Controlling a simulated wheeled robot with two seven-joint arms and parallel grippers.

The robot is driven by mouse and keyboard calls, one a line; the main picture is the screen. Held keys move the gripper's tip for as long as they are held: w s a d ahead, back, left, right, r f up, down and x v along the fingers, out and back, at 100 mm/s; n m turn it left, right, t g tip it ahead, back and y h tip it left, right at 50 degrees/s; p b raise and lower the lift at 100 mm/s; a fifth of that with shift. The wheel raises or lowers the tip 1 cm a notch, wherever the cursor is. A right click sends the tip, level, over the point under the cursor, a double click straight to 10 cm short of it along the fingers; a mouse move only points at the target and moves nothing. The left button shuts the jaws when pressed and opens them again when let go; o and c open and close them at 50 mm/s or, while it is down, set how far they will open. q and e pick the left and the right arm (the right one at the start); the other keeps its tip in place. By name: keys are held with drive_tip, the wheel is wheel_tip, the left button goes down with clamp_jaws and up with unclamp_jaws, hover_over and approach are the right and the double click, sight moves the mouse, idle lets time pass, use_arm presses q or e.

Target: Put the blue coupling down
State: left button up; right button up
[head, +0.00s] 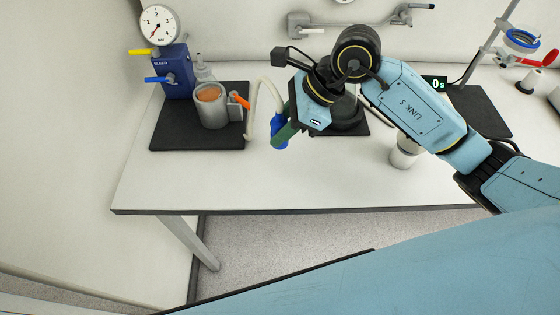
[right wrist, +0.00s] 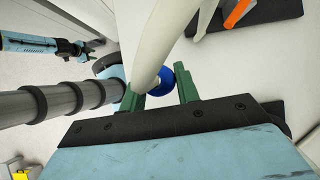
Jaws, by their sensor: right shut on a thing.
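The blue coupling (head: 276,125) is at the end of a pale hose (head: 254,104), above the white bench. My right gripper (head: 283,131) is shut on it with green fingers. In the right wrist view the coupling (right wrist: 181,76) shows between the two fingers (right wrist: 160,90), partly hidden by the hose (right wrist: 160,40). Any gap between the coupling and the bench is hard to judge. My left gripper (right wrist: 88,47) shows small at the far left of the right wrist view, and its jaw opening is too small to tell.
A dark base (head: 352,128) lies behind the gripper and a white cup (head: 401,158) stands right. The front of the bench (head: 240,185) is clear.

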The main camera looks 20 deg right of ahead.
wheel_tip(320, 180, down, 10)
drive_tip(key=shift+r, duration=0.15)
idle(0.3)
drive_tip(key=o, duration=1.1)
drive_tip(key=shift+o, duration=0.2)
drive_tip(key=v, duration=1.2)
